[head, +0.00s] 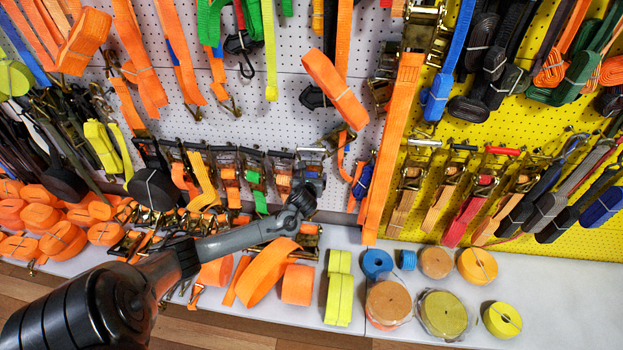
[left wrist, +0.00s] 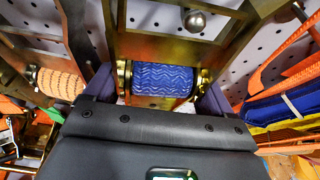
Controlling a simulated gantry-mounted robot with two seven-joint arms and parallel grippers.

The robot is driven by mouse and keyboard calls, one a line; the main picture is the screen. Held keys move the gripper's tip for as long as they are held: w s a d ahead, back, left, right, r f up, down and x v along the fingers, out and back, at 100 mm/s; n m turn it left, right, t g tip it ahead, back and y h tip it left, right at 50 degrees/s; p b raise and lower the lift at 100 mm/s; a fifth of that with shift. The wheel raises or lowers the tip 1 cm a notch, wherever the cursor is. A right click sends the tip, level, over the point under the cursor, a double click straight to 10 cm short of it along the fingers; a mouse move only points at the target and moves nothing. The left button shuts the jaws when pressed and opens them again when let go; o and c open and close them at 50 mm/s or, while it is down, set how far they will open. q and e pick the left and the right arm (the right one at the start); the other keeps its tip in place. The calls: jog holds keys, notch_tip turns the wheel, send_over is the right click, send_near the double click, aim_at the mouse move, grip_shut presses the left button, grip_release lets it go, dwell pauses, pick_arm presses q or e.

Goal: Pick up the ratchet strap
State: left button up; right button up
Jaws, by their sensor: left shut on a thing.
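The ratchet strap (left wrist: 163,79) shows in the left wrist view as a roll of blue patterned webbing in a brass-coloured metal ratchet frame. It sits close in front of the pegboard. My left gripper (left wrist: 157,90) has one finger on each side of the blue roll and is shut on it. In the head view my left gripper (head: 306,194) reaches up to the row of hanging ratchets at mid-height. The held strap is mostly hidden there behind the gripper and its neighbours. My right gripper is in neither view.
An orange webbing roll in a similar ratchet (left wrist: 60,84) hangs close at left in the wrist view. A long orange strap (head: 392,150) hangs right of the gripper. Webbing rolls, including a blue one (head: 377,263), stand on the white shelf (head: 560,290) below. The shelf's right end is clear.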

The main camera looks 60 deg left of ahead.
pick_arm(q)
jog(key=s+d+p, duration=0.6)
jog(key=s+d, duration=0.5)
jog(key=d, duration=0.2)
jog(key=shift+s+p, duration=0.2)
jog(key=shift+p, duration=0.15)
jog(key=shift+d+f, duration=0.1)
jog(key=shift+d, duration=0.05)
